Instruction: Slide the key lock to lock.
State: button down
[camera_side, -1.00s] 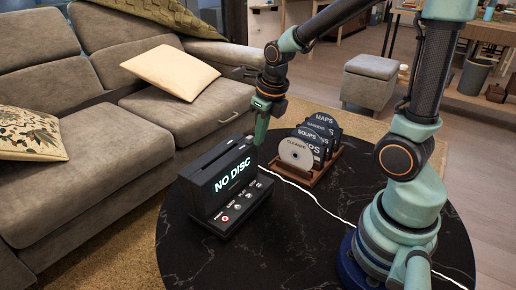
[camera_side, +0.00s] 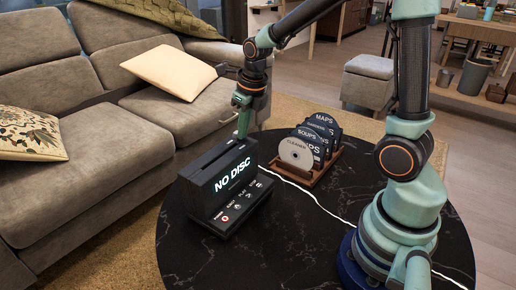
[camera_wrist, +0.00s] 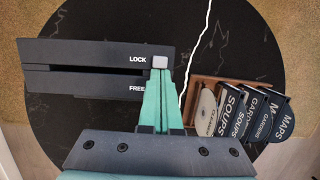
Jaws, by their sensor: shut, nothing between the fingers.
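The black disc player (camera_side: 230,185) stands on the round table, and its screen reads "NO DISC". In the wrist view its top (camera_wrist: 85,65) shows a long slot and the labels LOCK and FREE. The pale grey key lock knob (camera_wrist: 159,62) sits at the right end, level with LOCK. My gripper (camera_wrist: 160,75) is shut and empty, with its teal fingertips right against or just short of the knob on the FREE side; I cannot tell whether they touch. In the side view my gripper (camera_side: 242,134) is at the player's back right top edge, and the knob is hidden there.
A wooden rack (camera_side: 312,178) of labelled discs and sleeves stands to the right of the player. The front of the table is clear. A grey sofa (camera_side: 110,90) is behind.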

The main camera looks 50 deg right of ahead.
dwell(0.3)
jog(key=s, duration=0.3)
jog(key=shift+s, duration=0.25)
notch_tip(320, 180, up, 10)
jog(key=n, duration=0.9)
send_over(252, 143)
jog(key=s+a, duration=0.2)
jog(key=s, duration=0.3)
jog(key=s+a+n+t, duration=0.1)
jog(key=n, duration=0.8)
jog(key=s+a+n+t, duration=0.1)
jog(key=n, duration=0.8)
jog(key=s+a+n, duration=0.1)
jog(key=s+n, duration=0.1)
jog(key=n, duration=0.6)
jog(key=shift+a+f+n+t, duration=0.15)
jog(key=shift+a+n+t, duration=0.05)
jog(key=shift+n+t, duration=0.2)
